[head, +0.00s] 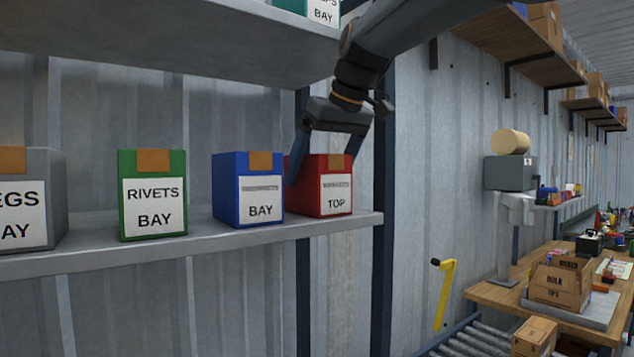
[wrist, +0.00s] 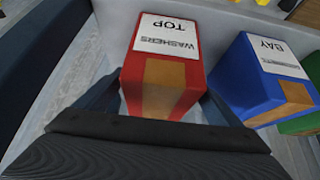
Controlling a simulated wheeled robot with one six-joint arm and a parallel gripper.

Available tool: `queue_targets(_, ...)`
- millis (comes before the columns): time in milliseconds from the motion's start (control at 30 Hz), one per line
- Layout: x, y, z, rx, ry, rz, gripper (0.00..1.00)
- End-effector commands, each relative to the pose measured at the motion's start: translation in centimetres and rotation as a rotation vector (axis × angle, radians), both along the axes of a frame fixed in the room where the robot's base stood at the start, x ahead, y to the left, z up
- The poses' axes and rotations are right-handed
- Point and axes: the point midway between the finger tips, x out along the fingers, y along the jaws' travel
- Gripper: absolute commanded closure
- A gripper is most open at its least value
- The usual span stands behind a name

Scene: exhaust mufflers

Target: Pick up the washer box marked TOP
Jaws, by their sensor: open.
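The red washer box (head: 335,200) stands at the right end of the grey shelf, its white label reading TOP. In the wrist view the same red box (wrist: 165,75) shows WASHERS and TOP upside down on its label, with a tan patch on its top. My gripper (head: 323,168) is open above and around the upper part of this box in the head view. In the wrist view the fingers of my gripper (wrist: 160,105) lie on either side of the box. I cannot tell whether either finger touches it.
A blue box (head: 247,190) marked BAY stands close to the left of the red one. A green RIVETS BAY box (head: 153,197) and a grey box (head: 55,185) stand further left on the shelf (head: 200,237). An upper shelf (head: 190,42) hangs above. A dark post (head: 383,215) is at the right.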

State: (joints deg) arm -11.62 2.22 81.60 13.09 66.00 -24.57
Motion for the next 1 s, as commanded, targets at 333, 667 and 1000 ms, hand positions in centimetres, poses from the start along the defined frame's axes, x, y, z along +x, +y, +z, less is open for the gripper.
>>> queue_targets(333,0.0,0.0,0.0,0.000,0.000,0.000,0.54)
queue_targets(667,0.0,0.0,0.2,0.000,-0.002,-0.001,0.70)
queue_targets(1000,0.1,0.0,1.9,0.000,-0.004,0.000,0.70)
